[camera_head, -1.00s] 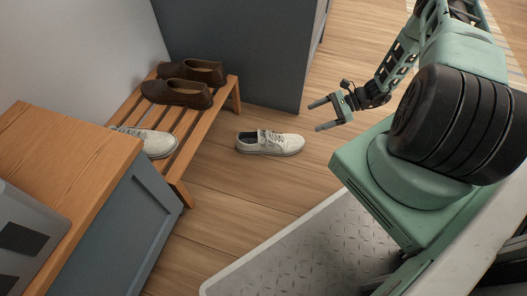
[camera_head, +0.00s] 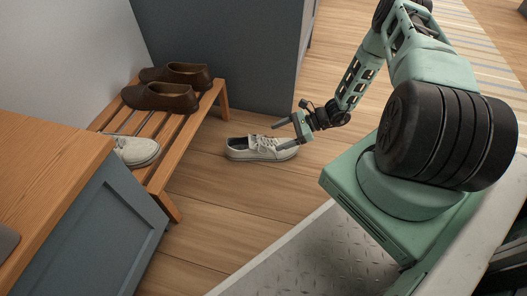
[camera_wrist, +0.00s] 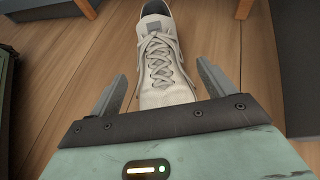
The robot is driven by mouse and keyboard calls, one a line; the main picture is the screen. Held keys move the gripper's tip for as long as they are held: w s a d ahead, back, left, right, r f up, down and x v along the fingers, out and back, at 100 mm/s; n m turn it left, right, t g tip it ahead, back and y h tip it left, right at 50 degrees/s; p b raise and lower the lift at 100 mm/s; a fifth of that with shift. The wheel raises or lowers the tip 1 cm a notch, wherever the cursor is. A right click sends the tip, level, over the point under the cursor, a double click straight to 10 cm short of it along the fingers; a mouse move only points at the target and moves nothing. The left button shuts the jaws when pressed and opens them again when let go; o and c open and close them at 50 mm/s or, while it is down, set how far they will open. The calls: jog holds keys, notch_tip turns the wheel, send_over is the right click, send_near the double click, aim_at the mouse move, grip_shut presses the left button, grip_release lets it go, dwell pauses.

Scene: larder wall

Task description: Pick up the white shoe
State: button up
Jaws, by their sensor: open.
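A white shoe (camera_head: 258,149) with laces stands on the wooden floor, to the right of the shoe rack in the head view. In the wrist view the white shoe (camera_wrist: 160,62) lies lengthwise ahead, its lower end between the fingers and partly hidden by my gripper's body. My gripper (camera_head: 277,136) is open, over the shoe's right end in the head view. The wrist view shows my gripper (camera_wrist: 164,92) with one finger on each side of the shoe, apart from it. A second white shoe (camera_head: 138,150) sits on the rack, partly hidden by the cabinet.
The slatted wooden rack (camera_head: 173,140) also holds a pair of brown shoes (camera_head: 163,97). A wooden-topped cabinet (camera_head: 95,235) stands at front left. A dark grey panel (camera_head: 237,50) rises behind the floor shoe. Floor in front of the shoe is clear.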

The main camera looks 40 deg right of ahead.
aim_at(268, 140)
jog(key=b+x, duration=0.3)
jog(key=x, duration=0.1)
jog(key=shift+s+f+b, duration=0.1)
jog(key=shift+f+b, duration=0.1)
jog(key=shift+b, duration=0.15)
jog(key=shift+w+a, duration=0.3)
jog(key=shift+a, duration=0.15)
jog(key=shift+c, duration=0.3)
jog(key=c, duration=1.2)
jog(key=shift+r, duration=0.1)
